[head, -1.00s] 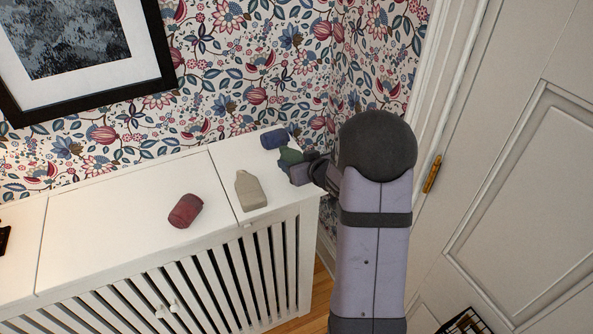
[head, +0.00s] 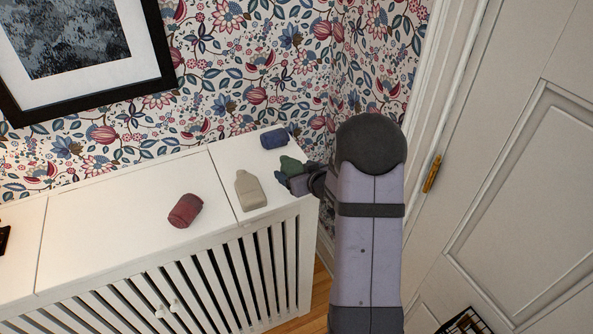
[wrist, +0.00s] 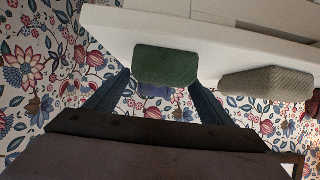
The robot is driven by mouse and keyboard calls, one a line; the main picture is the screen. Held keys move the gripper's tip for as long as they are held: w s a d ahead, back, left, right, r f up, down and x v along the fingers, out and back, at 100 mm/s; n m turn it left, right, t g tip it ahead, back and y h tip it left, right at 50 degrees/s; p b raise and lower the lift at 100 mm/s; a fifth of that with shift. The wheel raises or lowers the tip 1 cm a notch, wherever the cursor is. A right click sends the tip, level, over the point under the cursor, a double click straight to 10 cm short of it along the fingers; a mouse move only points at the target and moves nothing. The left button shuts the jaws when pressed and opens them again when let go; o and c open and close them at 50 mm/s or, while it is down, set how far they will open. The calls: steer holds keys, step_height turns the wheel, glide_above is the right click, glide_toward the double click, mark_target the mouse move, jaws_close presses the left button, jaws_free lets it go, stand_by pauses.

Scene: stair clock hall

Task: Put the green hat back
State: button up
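The green hat (head: 291,166) is a small folded bundle at the right end of the white cabinet top. My gripper (head: 295,183) reaches in from the right and is shut on the hat. Its fingers also show in the wrist view (wrist: 160,88). In the head view the hat's lower part is hidden by the gripper, and I cannot tell whether it touches the top.
A blue bundle (head: 273,137) lies behind the hat near the wall. A beige bundle (head: 249,190) is to the left, and a red bundle (head: 185,210) farther left. The cabinet top (head: 110,220) is clear around the red bundle. A white door (head: 520,200) stands at the right.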

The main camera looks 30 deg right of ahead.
steer(key=shift+r, duration=0.15)
steer(key=shift+r, duration=0.1)
steer(key=v, duration=1.2)
steer(key=shift+b, duration=0.3)
steer(key=s+a+f+g, duration=0.3)
steer(key=s+a+g, duration=0.3)
steer(key=s+a, duration=0.2)
steer(key=s+a+f+g, duration=0.4)
steer(key=s+a+g, duration=0.2)
steer(key=s+a, duration=0.3)
steer(key=s, duration=0.4)
steer(key=shift+s, duration=0.25)
